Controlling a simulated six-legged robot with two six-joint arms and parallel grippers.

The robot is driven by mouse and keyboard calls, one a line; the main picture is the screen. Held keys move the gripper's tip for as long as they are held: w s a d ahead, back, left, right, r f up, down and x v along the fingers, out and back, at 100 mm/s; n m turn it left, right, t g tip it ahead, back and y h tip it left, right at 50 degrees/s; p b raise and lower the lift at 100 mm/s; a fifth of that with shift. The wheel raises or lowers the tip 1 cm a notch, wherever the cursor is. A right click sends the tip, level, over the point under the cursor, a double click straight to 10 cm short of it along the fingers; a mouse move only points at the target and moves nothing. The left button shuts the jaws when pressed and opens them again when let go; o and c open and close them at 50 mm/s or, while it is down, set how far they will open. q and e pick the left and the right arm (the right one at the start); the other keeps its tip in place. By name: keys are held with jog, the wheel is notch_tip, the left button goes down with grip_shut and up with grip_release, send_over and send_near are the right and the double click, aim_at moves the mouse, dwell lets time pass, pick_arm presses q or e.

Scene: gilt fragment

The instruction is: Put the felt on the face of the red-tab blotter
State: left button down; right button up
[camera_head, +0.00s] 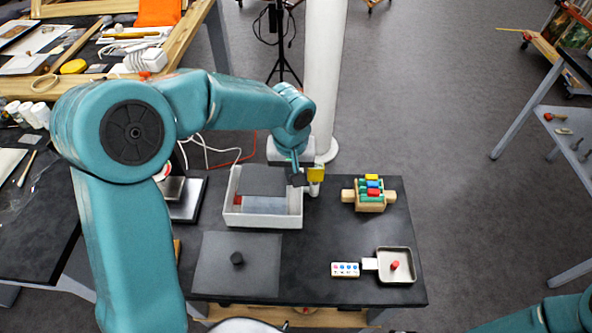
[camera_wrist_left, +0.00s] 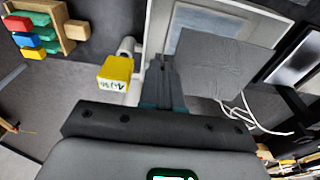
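A dark grey square of felt (camera_head: 264,180) is at my left gripper (camera_head: 298,178), over the back of a white tray (camera_head: 262,221). In the left wrist view my left gripper (camera_wrist_left: 165,80) is closed at one edge of the felt (camera_wrist_left: 228,65), which sticks out to one side. A pale blue-grey sheet (camera_head: 266,204) lies in the tray, partly covered by the felt. A small red tab (camera_head: 238,200) shows at its left, so it looks like the red-tab blotter. Of my right arm only a link shows at the bottom right; its gripper is out of view.
A yellow tag (camera_head: 316,174) stands by the tray's right back corner, close to my left gripper. A wooden rack of coloured blocks (camera_head: 370,192), a small pan (camera_head: 396,278) and a dotted card (camera_head: 345,269) are to the right. A grey plate with a black knob (camera_head: 237,258) lies in front.

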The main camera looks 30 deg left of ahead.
pick_arm(q)
jog(key=shift+s+a+f+b, duration=0.15)
jog(key=shift+f+b, duration=0.25)
jog(key=shift+f, duration=0.3)
jog(key=shift+f+b, duration=2.1)
jog(key=shift+f, duration=1.25)
jog(key=shift+f+b, duration=0.4)
jog(key=shift+b, duration=0.2)
jog(key=c, duration=1.3)
grip_release()
jog(key=shift+o, duration=0.2)
